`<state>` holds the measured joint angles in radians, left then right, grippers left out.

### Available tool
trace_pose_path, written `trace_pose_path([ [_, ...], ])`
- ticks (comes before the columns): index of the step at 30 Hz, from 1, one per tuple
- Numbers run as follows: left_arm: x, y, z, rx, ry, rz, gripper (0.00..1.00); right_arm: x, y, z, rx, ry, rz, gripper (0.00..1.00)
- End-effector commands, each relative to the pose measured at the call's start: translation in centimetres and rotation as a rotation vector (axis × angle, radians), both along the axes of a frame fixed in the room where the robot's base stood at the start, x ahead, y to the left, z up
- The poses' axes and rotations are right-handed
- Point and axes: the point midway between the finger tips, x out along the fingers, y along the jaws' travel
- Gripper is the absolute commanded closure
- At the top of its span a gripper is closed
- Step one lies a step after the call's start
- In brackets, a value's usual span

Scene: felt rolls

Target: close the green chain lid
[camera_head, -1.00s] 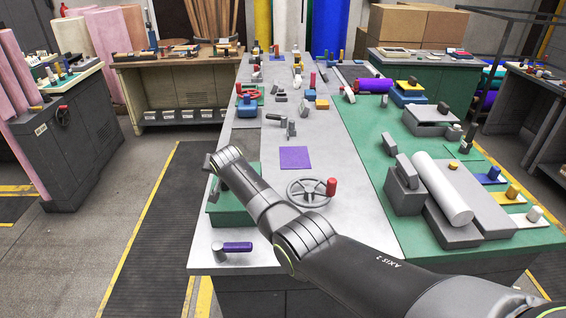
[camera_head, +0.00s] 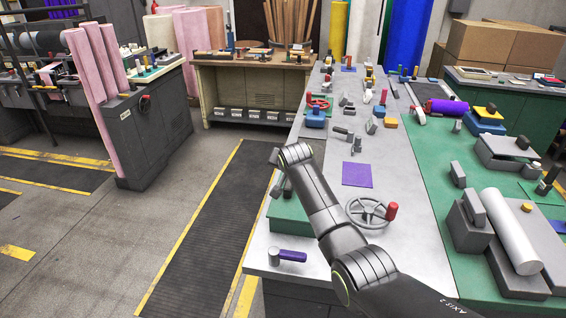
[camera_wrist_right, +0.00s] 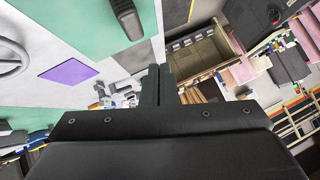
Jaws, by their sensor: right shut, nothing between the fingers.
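A green box-like piece (camera_head: 286,212) stands at the near left edge of the grey table, partly hidden by my right arm. I take it for the green chain lid; whether it is open I cannot tell. In the right wrist view, a green surface (camera_wrist_right: 80,22) with a dark grey handle (camera_wrist_right: 127,18) lies at the top. My right gripper (camera_wrist_right: 158,70) is shut and empty, below and apart from that handle in the picture. In the head view my right arm reaches over the green piece, and its fingertips cannot be made out. My left gripper is not in view.
A grey handwheel with a red knob (camera_head: 391,211) and a purple square (camera_head: 357,174) are right of the arm. A purple-handled tool (camera_head: 292,256) lies at the near edge. A white roll (camera_head: 511,232) rests at the right. Floor left of the table is clear.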

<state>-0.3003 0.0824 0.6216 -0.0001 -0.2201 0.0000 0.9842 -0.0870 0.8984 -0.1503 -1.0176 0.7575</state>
Motion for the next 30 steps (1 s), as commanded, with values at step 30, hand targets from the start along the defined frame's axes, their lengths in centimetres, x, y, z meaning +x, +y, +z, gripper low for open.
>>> trace_pose_path([
  [30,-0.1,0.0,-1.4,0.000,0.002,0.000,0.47,-11.4,-6.9,-6.0,-0.055,0.110,-0.008,1.00],
])
